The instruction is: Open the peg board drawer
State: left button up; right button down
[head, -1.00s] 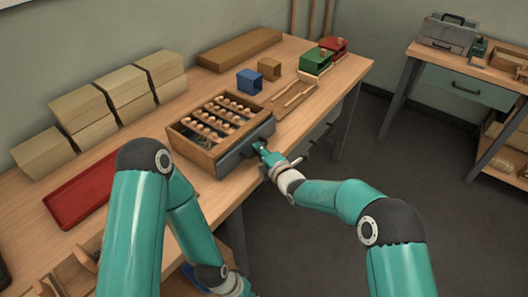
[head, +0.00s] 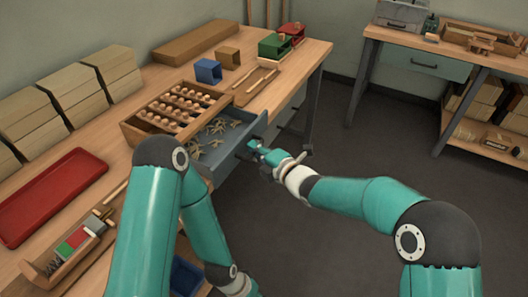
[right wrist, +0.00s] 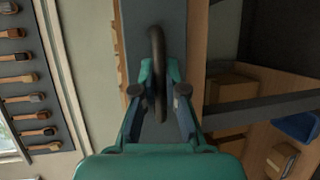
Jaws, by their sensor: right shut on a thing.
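The peg board (head: 129,130) is a wooden box with rows of round-topped pegs, standing on the bench. Its grey-blue drawer (head: 208,167) is pulled out at the front, and several pale twig-like pieces (head: 215,127) lie in it. My right gripper (head: 256,149) is at the drawer front. In the right wrist view its fingers (right wrist: 159,92) are closed around the dark curved drawer handle (right wrist: 156,45). My left arm reaches down at the lower middle; its gripper is out of frame.
A red tray (head: 50,196) and a wooden caddy (head: 80,247) lie at the left. Stacked blocks (head: 75,92) stand behind. Blue (head: 208,71) and green (head: 275,46) boxes stand at the back. Floor right of the bench is clear.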

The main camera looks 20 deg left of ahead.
pick_arm(q)
jog(key=shift+w+d+f, duration=0.2)
pick_arm(e)
jog(key=shift+d+f, duration=0.2)
jog(key=shift+d, duration=0.25)
jog(key=c, duration=1.2)
grip_release()
jog(key=shift+w, duration=0.15)
pick_arm(q)
jog(key=shift+w, duration=0.1)
pick_arm(e)
jog(key=shift+r, duration=0.1)
jog(key=v, duration=1.2)
